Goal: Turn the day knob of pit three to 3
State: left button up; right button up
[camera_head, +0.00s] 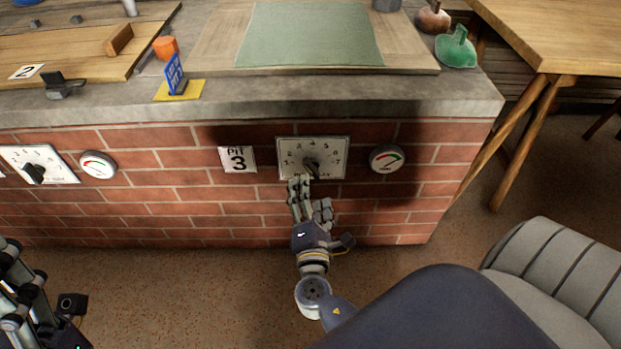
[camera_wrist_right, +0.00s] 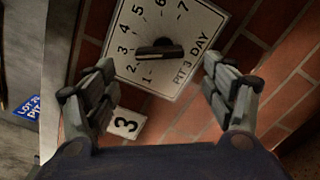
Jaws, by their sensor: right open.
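The day knob of pit three (camera_head: 311,164) is a black bar on a white plate (camera_head: 288,149) numbered 1 to 7, set in the brick wall beside the "PIT 3" sign (camera_head: 238,159). In the right wrist view, the knob (camera_wrist_right: 160,50) lies across the plate, one end towards the 2 and 3 side; which end is the pointer I cannot tell. My right gripper (camera_head: 308,191) is just below and in front of the plate. Its fingers are open, apart on both sides of the knob in the wrist view (camera_wrist_right: 158,65), with nothing between them. My left gripper (camera_head: 14,275) is partly cut off at lower left.
A round gauge (camera_head: 387,158) sits right of the plate. Another dial plate (camera_head: 56,165) and gauge (camera_head: 98,164) are further left. The stone counter edge (camera_head: 330,91) juts above the knob. A grey chair (camera_head: 560,270) stands at lower right.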

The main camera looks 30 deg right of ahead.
jog(key=v, duration=0.3)
jog(key=shift+s+a, duration=0.25)
jog(key=shift+s, duration=0.05)
